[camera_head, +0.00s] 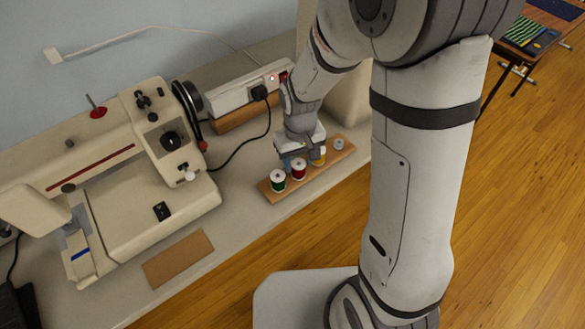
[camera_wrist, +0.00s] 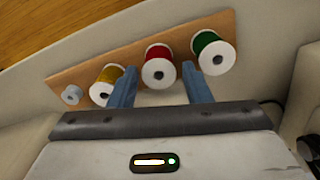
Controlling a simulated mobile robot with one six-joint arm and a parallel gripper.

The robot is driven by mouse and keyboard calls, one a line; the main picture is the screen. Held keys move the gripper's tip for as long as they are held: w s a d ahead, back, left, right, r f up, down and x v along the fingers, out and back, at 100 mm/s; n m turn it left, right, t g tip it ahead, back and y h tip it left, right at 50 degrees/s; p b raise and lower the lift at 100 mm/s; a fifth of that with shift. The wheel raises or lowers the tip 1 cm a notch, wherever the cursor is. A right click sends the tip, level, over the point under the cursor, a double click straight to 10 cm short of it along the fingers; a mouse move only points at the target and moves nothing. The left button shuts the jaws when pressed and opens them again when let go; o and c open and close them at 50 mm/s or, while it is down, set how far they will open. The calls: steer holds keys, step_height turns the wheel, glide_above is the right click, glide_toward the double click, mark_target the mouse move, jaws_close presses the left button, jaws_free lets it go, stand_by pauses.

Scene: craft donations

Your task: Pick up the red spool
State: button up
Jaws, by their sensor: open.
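The red spool (camera_head: 299,169) stands upright on a wooden strip (camera_head: 338,157), between a green spool (camera_head: 278,181) and a yellow spool (camera_head: 319,156). In the wrist view the red spool (camera_wrist: 159,68) shows its white top just beyond and between my fingertips. My gripper (camera_wrist: 166,78) is open, with one blue-grey finger on the yellow spool's side and the other on the green spool's side. In the head view my gripper (camera_head: 301,158) is at the spools, partly hiding the yellow one. I cannot tell whether a finger touches a spool.
A small grey bobbin (camera_head: 338,144) sits on the strip's right end. A cream sewing machine (camera_head: 130,165) stands to the left. A power strip (camera_head: 240,90) with a black plug and cord lies behind. A flat brown piece (camera_head: 178,259) lies on the table in front.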

steer(key=shift+w+f, duration=0.1)
steer(key=shift+f, duration=1.35)
steer(key=shift+c, duration=0.3)
steer(key=c, duration=0.7)
steer(key=shift+o, duration=0.2)
steer(key=shift+r, duration=0.1)
